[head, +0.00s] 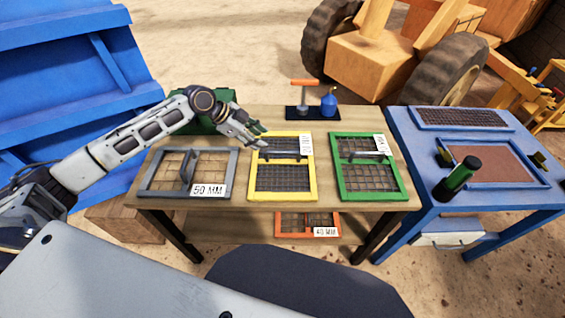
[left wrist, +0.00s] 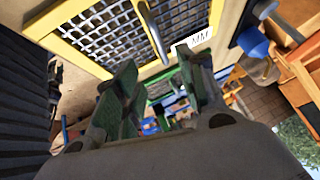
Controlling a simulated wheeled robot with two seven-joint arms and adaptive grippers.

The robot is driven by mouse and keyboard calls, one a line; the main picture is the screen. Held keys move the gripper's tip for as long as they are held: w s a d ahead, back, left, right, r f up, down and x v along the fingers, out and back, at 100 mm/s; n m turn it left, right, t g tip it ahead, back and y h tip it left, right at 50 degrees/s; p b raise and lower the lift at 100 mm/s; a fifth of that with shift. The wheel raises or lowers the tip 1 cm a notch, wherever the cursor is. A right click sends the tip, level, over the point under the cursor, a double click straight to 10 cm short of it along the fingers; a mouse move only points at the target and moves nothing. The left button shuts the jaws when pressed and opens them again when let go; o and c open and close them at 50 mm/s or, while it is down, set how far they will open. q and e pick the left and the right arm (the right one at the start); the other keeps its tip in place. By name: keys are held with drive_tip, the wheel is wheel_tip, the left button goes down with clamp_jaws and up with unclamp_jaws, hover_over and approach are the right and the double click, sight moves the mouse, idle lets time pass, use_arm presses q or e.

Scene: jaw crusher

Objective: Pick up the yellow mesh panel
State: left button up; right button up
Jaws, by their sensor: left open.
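The yellow mesh panel (head: 283,195) lies flat in the middle of the wooden table, with a dark bar handle (head: 284,154) across it and a white label at its upper right. My left gripper (head: 262,139) is open and empty at the panel's upper left corner, seemingly above it. In the left wrist view the open left gripper's fingers (left wrist: 160,90) point toward the panel's edge, and the yellow mesh panel (left wrist: 68,33) fills the upper left. The handle (left wrist: 154,32) shows there past the fingertips. I cannot tell whether they touch the panel. My right gripper is not in view.
A grey panel (head: 145,186) marked 50 MM lies left and a green panel (head: 344,191) lies right on the table (head: 230,115). An orange panel (head: 290,234) is on the shelf below. A stand with a blue bottle (head: 329,99) is behind. A blue table (head: 398,127) adjoins right.

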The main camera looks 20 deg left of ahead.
sight(283, 153)
use_arm(q)
drive_tip(key=shift+m, duration=0.4)
drive_tip(key=shift+f, duration=0.1)
drive_tip(key=shift+x, duration=4.2)
drive_tip(key=shift+d, duration=0.1)
drive_tip(key=shift+x, duration=2.55)
drive_tip(key=shift+c, duration=0.2)
clamp_jaws()
